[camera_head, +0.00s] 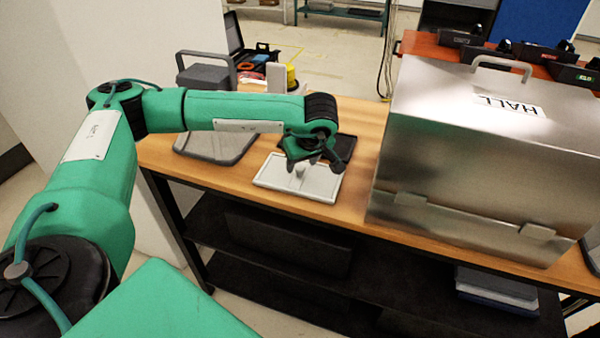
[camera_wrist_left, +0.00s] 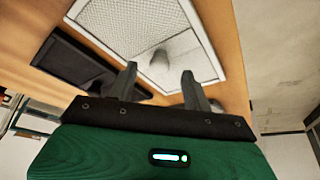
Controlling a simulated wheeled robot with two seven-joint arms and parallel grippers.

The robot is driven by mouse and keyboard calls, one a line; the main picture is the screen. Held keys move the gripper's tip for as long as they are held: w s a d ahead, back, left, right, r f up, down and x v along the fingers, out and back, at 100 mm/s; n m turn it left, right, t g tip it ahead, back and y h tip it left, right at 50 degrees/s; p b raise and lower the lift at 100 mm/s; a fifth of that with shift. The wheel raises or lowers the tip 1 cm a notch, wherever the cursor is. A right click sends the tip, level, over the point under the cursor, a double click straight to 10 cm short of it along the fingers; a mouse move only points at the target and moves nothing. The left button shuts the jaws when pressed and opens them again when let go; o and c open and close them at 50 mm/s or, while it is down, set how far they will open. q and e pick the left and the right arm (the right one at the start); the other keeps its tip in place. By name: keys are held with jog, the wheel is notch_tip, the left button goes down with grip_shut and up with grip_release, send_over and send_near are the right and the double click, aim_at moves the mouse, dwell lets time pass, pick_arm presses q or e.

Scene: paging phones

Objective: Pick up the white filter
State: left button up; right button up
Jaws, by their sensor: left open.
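The white filter (camera_head: 275,178) is a flat, pale-framed panel lying on the wooden table, with a small grey knob on top. It also shows in the left wrist view (camera_wrist_left: 205,60) with a fine mesh face and the knob (camera_wrist_left: 158,68) near its middle. My left gripper (camera_head: 315,166) is over the filter, pointing down. In the left wrist view its two fingertips (camera_wrist_left: 160,77) are apart, and the knob appears between or just beyond them. I cannot tell whether they touch it. My right gripper is not in view.
A black tray (camera_head: 345,146) lies just behind the filter. A grey-rimmed panel (camera_head: 240,156) lies to its left. A large metal case labelled HALL (camera_head: 460,150) stands close on the right. The table's front edge is just in front of the filter.

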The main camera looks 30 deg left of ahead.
pick_arm(q)
jog(key=shift+x, duration=1.25)
grip_shut()
jog(key=shift+r, duration=0.1)
